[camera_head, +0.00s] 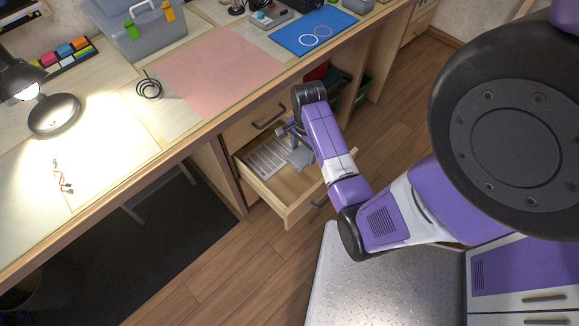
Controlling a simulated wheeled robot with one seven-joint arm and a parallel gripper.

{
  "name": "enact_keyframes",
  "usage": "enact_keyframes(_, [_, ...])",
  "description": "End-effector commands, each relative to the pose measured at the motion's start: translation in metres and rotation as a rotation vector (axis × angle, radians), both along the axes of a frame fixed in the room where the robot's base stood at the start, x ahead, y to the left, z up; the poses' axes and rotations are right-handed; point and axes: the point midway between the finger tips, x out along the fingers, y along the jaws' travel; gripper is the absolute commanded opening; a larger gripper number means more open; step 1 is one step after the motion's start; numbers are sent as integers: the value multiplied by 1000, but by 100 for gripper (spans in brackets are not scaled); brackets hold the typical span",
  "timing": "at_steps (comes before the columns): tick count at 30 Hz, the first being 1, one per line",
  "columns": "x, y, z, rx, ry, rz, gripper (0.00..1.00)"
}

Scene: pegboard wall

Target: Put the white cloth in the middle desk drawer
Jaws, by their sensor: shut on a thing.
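The middle desk drawer (277,208) is pulled open below another drawer front. My gripper (291,133) is over the back right part of the open drawer, partly hidden by my own purple arm. It is shut on the white cloth (299,157), which looks pale grey in the shade and hangs down into the drawer space. I cannot tell whether the cloth touches the drawer floor. A white printed sheet (267,158) lies in the drawer, left of the cloth.
A closed drawer (254,123) is just above the open one. The desk top holds a pink mat (220,72), a blue mat (313,32), a grey toolbox (150,38), a black cable coil (149,88) and a lit lamp (54,114). The wooden floor (228,262) in front is clear.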

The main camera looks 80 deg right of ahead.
Motion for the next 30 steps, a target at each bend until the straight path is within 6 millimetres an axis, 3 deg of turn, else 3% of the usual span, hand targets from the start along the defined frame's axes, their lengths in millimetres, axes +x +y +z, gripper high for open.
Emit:
enact_keyframes(3, [-1, 1, -34, 4, 3, 2, 25])
enact_keyframes(13, [0, 1, -112, 3, 1, 3, 25])
enact_keyframes(30, [0, 0, -174, 1, 0, 3, 25])
